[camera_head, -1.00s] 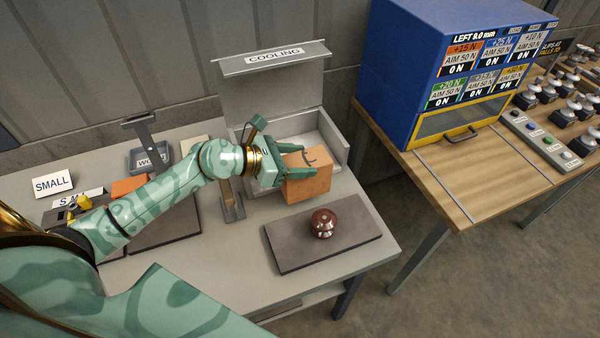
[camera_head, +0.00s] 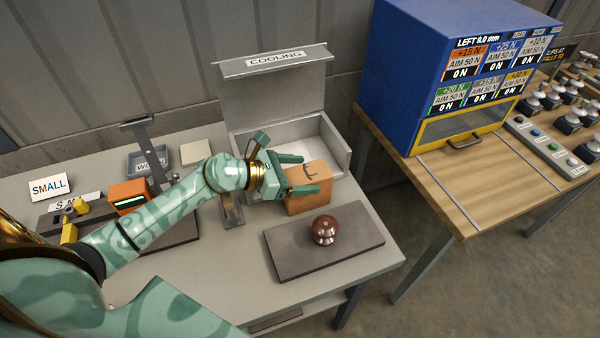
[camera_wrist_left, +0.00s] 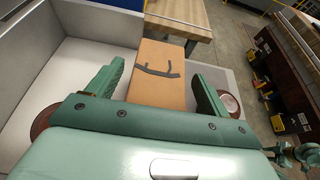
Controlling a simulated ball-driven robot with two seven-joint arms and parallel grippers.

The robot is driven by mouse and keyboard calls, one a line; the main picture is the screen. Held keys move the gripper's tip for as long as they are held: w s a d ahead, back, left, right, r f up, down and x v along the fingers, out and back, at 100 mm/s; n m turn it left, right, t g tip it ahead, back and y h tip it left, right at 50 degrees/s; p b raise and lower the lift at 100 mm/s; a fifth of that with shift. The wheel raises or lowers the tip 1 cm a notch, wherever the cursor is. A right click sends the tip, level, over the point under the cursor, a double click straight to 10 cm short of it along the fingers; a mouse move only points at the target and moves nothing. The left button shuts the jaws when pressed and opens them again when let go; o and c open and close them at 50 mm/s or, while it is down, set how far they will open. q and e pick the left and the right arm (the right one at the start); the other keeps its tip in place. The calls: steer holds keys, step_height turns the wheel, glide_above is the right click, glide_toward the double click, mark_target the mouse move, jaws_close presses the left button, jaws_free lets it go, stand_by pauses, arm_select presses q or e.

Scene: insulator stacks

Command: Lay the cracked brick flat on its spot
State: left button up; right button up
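The cracked brick (camera_head: 309,196) is an orange-brown block with a dark crack-like mark. It stands on the grey table in front of the cooling box. In the left wrist view the brick (camera_wrist_left: 158,75) lies between my two fingers, with a gap on either side. My left gripper (camera_head: 304,173) is open around the brick's far part in the head view, and it also shows in the left wrist view (camera_wrist_left: 158,88). The brick's underside is hidden, and I cannot make out a marked spot for it. My right gripper is not in view.
The open cooling box (camera_head: 337,153) stands behind the brick. A dark plate (camera_head: 352,253) with a brown insulator (camera_head: 325,230) lies in front. A pale square pad (camera_head: 195,152) and an orange device (camera_head: 128,197) are to the left. The table's front right is an open edge.

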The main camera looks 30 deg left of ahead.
arm_select(q)
steer(key=shift+r, duration=0.25)
steer(key=v, duration=1.2)
stand_by(0.6)
